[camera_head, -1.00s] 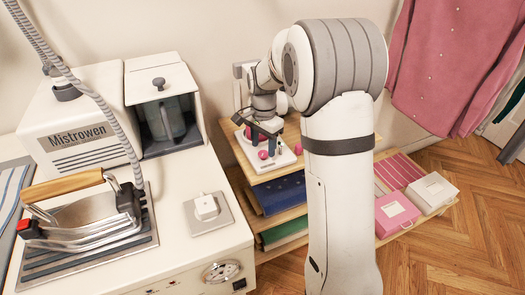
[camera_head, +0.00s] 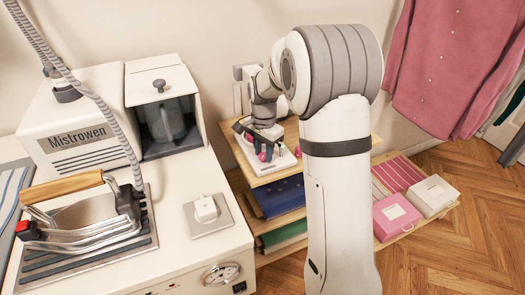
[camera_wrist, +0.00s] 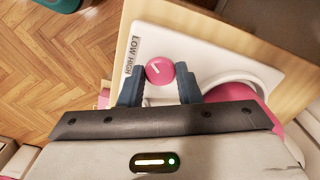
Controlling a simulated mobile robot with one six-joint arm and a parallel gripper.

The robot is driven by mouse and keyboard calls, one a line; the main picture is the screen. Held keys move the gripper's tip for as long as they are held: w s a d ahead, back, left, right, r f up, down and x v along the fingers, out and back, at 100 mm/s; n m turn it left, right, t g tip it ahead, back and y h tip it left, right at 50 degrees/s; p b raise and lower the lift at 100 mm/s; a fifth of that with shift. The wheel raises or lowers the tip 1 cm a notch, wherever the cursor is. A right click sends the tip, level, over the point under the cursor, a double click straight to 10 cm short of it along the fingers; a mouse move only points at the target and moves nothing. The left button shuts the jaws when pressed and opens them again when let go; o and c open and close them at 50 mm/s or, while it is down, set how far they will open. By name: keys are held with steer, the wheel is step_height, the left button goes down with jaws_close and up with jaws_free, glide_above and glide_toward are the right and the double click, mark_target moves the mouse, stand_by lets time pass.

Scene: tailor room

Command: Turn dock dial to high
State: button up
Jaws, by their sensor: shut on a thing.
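The dock is a white plate (camera_wrist: 200,45) on a wooden shelf, also visible in the head view (camera_head: 286,165). Its round pink dial (camera_wrist: 155,76) carries a short white mark that points toward the upper left in the wrist view. The words LOW and HIGH (camera_wrist: 132,55) are printed beside the dial, along the plate's left edge. My gripper (camera_wrist: 160,71) is shut on the dial, with one dark finger on each side. In the head view my gripper (camera_head: 264,148) is over the dock and hides much of it.
A pink part with a white rim (camera_wrist: 245,92) lies close to the right finger, partly hidden. Blue folded cloth (camera_head: 280,195) is below the dock. A counter with an iron (camera_head: 85,215) stands at left. Pink and white boxes (camera_head: 397,217) are at right.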

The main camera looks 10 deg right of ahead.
steer(key=shift+a, duration=0.1)
steer(key=shift+r+n+p, duration=0.15)
steer(key=shift+n+p, duration=0.5)
steer(key=shift+n, duration=0.45)
steer(key=n+p, duration=0.2)
steer(key=n, duration=0.3)
steer(key=n+p, duration=0.1)
steer(key=n, duration=0.4)
steer(key=shift+n+p, duration=0.4)
steer(key=shift+n, duration=1.4)
steer(key=shift+w, duration=0.1)
